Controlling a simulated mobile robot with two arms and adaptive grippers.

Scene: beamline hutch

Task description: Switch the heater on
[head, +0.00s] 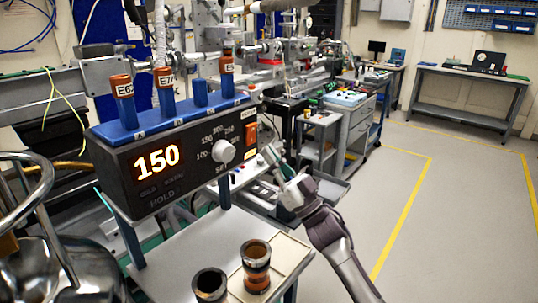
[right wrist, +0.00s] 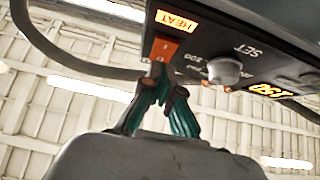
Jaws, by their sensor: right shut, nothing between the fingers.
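The heater's dark control box (head: 180,165) stands on posts, with a lit orange 150 display and a white knob (head: 223,151). Its orange rocker switch (head: 251,134) is at the right end of the front panel; it also shows in the right wrist view (right wrist: 165,48). My right gripper (head: 267,153) is shut and empty, just below and right of the switch. In the right wrist view, its green fingers (right wrist: 162,84) reach close under the switch; I cannot tell if they touch. My left gripper is not in view.
Orange-capped blue plugs stand on top of the box. A chrome vessel (head: 60,265) is at the left. A grey cart (head: 320,140) stands behind; the floor at right is clear.

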